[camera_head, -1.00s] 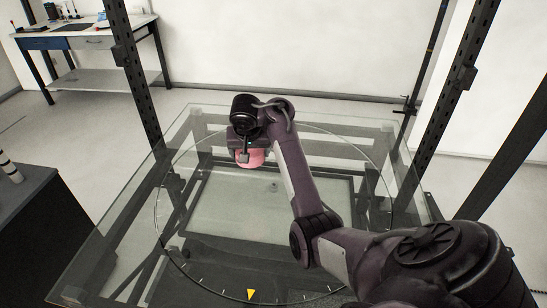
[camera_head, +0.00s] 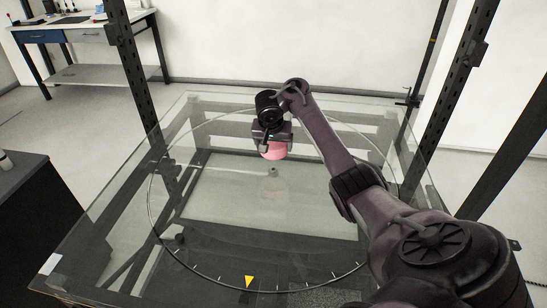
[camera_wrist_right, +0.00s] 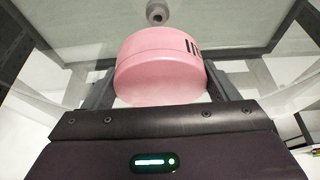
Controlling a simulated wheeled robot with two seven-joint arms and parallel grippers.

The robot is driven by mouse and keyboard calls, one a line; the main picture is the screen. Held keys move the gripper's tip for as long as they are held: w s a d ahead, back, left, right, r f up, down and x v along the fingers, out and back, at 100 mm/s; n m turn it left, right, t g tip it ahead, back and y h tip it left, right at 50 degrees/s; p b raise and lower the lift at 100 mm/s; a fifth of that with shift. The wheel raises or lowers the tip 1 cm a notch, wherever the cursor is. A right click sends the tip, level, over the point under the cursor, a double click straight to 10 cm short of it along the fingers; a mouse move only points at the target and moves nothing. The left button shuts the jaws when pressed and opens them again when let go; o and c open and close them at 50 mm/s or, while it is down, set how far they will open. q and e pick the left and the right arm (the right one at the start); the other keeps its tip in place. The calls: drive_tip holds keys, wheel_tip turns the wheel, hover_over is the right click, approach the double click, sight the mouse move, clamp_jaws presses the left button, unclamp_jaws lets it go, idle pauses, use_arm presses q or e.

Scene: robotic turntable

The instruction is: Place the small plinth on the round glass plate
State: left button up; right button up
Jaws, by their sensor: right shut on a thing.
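The small plinth (camera_head: 274,151) is a pink round block with dark marks on its side, seen close up in the right wrist view (camera_wrist_right: 160,70). My right gripper (camera_head: 272,146) is shut on it, with one finger on each side. The round glass plate (camera_head: 215,215) lies in the glass tabletop, marked by a thin circular outline with ticks and a yellow triangle at its front. The plinth shows over the far middle part of the plate. I cannot tell whether it touches the glass. My left gripper is not in view.
A small grey hub (camera_head: 273,171) shows near the plate's middle. Dark upright posts (camera_head: 133,75) stand at the frame's corners. A dark cabinet (camera_head: 35,205) is at the left, and a workbench (camera_head: 85,35) stands at the back left. The plate is otherwise clear.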

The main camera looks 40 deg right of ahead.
sight(272, 148)
drive_tip(key=shift+f+b, duration=0.75)
drive_tip(key=shift+f, duration=2.75)
drive_tip(key=o, duration=1)
drive_tip(key=shift+f, duration=0.15)
drive_tip(key=p+v, duration=0.7)
drive_tip(key=v, duration=0.4)
drive_tip(key=shift+a+r, duration=0.1)
drive_tip(key=shift+r, duration=0.1)
drive_tip(key=shift+s+a+r+p, duration=0.2)
drive_tip(key=shift+r+p, duration=0.25)
drive_tip(key=shift+p, duration=0.35)
